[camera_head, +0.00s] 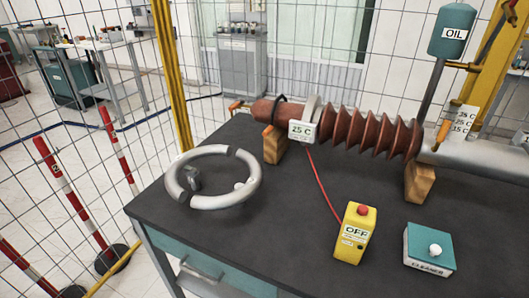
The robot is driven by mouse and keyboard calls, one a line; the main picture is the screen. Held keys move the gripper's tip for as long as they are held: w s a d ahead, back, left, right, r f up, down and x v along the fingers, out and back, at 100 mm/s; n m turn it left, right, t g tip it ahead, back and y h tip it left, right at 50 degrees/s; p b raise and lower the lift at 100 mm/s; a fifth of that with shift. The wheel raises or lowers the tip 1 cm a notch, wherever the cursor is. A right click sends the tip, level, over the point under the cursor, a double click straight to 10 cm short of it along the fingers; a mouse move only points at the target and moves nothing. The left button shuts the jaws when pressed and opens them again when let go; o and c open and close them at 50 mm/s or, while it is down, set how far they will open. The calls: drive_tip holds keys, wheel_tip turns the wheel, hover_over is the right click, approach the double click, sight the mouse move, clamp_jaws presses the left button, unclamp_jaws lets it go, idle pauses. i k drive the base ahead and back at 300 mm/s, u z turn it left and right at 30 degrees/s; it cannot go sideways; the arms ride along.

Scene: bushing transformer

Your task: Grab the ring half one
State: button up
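Two pale grey ring halves lie on the dark tabletop at the left, set together as a nearly closed ring. One half (192,156) forms the upper left arc. The other half (238,196) forms the lower right arc. Narrow dark gaps part them at the upper right and lower left. I cannot tell which of them is half one. A small grey metal part (192,178) and a small white knob-like piece (239,185) show inside the ring. My gripper is not in view.
The ribbed brown bushing (370,132) rests on wooden blocks (419,182) along the table's back. A yellow OFF box (355,233) with a red button and a teal cleaner box (429,249) stand at the front right. A red cable (322,182) crosses the middle. Wire fencing stands behind.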

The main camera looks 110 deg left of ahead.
sight(179, 193)
drive_tip(key=u, duration=0.3)
drive_tip(key=i, duration=0.2)
drive_tip(key=u, duration=3.75)
drive_tip(key=i, duration=0.5)
drive_tip(key=z, duration=0.1)
drive_tip(key=k, duration=0.4)
drive_tip(key=u, duration=0.15)
drive_tip(key=i, duration=0.3)
